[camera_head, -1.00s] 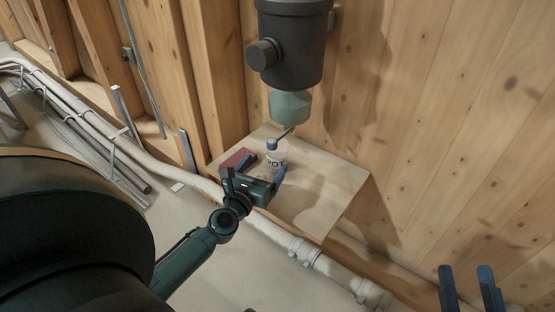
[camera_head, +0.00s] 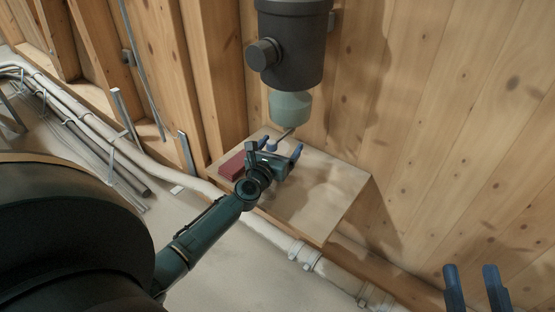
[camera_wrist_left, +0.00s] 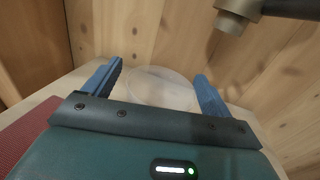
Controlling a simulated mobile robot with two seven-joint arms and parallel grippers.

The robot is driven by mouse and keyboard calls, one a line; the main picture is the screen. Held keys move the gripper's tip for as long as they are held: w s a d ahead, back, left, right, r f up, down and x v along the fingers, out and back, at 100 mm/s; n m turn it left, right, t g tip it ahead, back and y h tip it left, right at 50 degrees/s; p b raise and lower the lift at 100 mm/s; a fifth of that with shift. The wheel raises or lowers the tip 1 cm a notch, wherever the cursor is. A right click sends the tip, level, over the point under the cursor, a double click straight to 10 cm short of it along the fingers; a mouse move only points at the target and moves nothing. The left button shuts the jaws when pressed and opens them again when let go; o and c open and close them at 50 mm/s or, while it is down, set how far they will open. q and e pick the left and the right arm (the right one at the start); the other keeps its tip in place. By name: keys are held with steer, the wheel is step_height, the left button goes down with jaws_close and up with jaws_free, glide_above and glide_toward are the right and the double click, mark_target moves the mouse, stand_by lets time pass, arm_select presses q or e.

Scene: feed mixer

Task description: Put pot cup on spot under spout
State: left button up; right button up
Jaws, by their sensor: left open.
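The pot cup (camera_wrist_left: 160,88) shows in the left wrist view as a pale, translucent round shape between my left fingers. In the head view my left gripper and wrist cover it. My left gripper (camera_head: 274,150) is open over the wooden shelf, with a blue finger on either side of the cup; contact cannot be told. It also shows in the left wrist view (camera_wrist_left: 159,72). A pale green funnel (camera_head: 290,106) hangs under the dark mixer (camera_head: 290,45), above and behind the gripper. The spot under the spout is not distinguishable. My right gripper (camera_head: 474,289) is open and empty at lower right.
A red block (camera_head: 232,166) lies at the left of the shelf (camera_head: 325,190). A wooden wall (camera_head: 440,120) stands behind. The shelf's right part is clear.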

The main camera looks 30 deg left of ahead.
arm_select(q)
steer(key=c, duration=1.1)
steer(key=shift+r, duration=0.1)
